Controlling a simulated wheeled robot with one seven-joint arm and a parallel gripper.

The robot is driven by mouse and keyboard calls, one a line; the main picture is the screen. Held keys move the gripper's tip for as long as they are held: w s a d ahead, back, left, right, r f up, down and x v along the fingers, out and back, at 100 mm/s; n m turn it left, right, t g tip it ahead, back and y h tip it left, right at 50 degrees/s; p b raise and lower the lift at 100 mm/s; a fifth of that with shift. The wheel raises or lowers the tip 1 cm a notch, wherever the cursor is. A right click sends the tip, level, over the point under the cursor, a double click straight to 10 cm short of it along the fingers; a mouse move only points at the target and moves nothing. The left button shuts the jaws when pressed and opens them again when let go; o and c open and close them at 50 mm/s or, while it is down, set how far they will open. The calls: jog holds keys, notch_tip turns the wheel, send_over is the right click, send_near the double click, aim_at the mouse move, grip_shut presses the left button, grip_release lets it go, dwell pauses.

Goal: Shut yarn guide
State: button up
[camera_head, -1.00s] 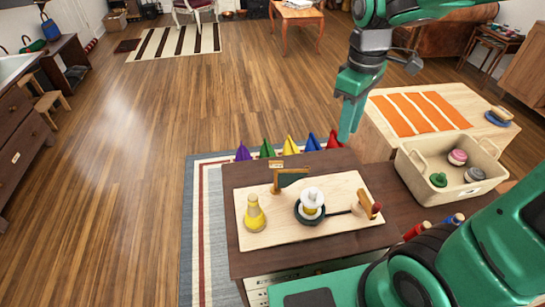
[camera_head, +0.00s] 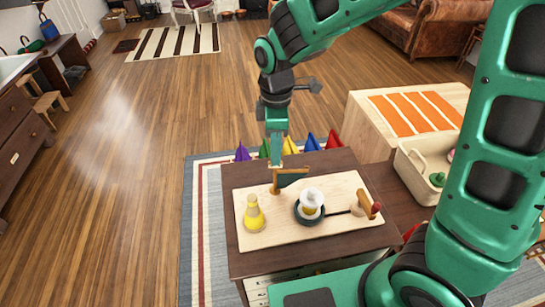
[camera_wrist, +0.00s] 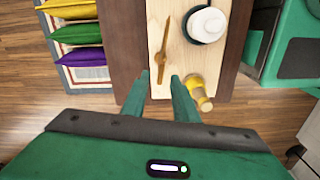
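The yarn guide (camera_head: 291,171) is a wooden post with a wooden arm and a dark green piece below it. It stands at the back edge of the pale board (camera_head: 290,228) on the dark table. In the wrist view the guide (camera_wrist: 163,45) looks like a slim wooden bar lying along the board. My gripper (camera_head: 277,152) points down just behind and above the guide. In the wrist view my gripper (camera_wrist: 160,82) has its two fingers apart, with the bar's near end between or just beyond them. Whether they touch it I cannot tell.
A yellow cone (camera_head: 254,217) stands at the board's left. A white spool (camera_head: 311,200) sits in a dark ring at its middle, and a wooden piece with a red knob (camera_head: 375,208) at its right. Colored pyramid-shaped pieces (camera_head: 334,141) line up behind the table. A basket (camera_head: 412,172) is at right.

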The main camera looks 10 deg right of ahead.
jog(key=shift+f, duration=1.7)
grip_shut()
jog(key=shift+w+r, duration=0.1)
jog(key=shift+w, duration=0.05)
jog(key=shift+a, duration=0.3)
jog(key=shift+d, duration=0.1)
